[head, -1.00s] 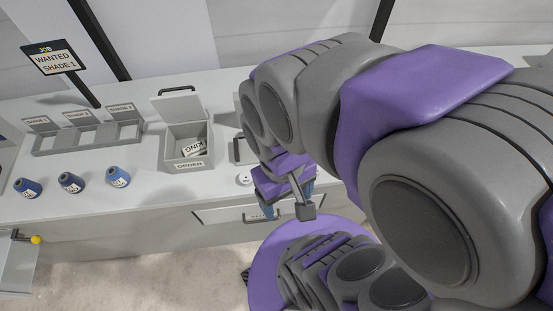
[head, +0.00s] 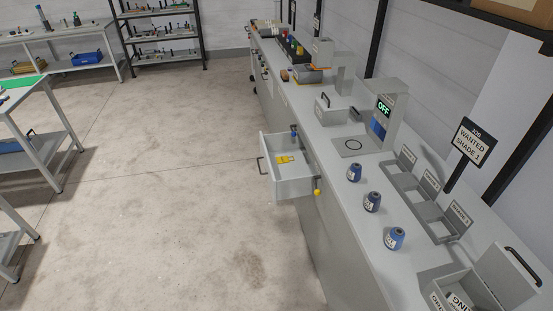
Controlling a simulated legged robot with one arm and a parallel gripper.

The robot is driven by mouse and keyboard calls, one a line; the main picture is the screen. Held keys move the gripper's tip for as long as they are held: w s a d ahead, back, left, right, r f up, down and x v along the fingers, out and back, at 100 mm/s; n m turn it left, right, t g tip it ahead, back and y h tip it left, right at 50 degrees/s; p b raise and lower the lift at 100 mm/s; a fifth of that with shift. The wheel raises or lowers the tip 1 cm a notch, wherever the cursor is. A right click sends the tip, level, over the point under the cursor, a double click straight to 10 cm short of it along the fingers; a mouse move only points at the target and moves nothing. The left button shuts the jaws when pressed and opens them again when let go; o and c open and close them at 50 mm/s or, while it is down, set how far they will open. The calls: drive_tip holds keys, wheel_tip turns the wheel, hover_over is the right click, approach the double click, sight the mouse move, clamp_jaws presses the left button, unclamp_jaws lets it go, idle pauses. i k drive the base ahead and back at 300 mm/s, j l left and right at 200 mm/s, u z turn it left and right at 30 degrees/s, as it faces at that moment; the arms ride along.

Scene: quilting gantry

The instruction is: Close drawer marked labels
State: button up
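One drawer (head: 300,186) stands pulled out from the front of the long grey bench in the head view, left of the spools. It is a pale box with a dark handle (head: 261,166) on its outer face and yellow pieces (head: 285,159) inside. A yellow knob (head: 317,192) on a dark stem is at its near corner. I cannot read any marking on this drawer. My gripper is not in view.
Blue spools (head: 371,201), a shade rack (head: 436,217) and a lidded box (head: 462,292) are on the long bench (head: 352,228). Open floor (head: 190,190) lies left of the drawer. Other tables (head: 40,112) stand farther left.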

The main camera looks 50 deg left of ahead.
sight(294, 179)
drive_tip(key=u, duration=1.9)
drive_tip(key=i+j+z, duration=0.15)
drive_tip(key=i+j, duration=0.25)
drive_tip(key=i, duration=0.4)
drive_tip(key=i+j+z, duration=0.15)
drive_tip(key=i+j, duration=0.35)
drive_tip(key=i, duration=0.25)
drive_tip(key=i+j+z, duration=0.15)
drive_tip(key=i+j, duration=0.4)
drive_tip(key=i, duration=0.15)
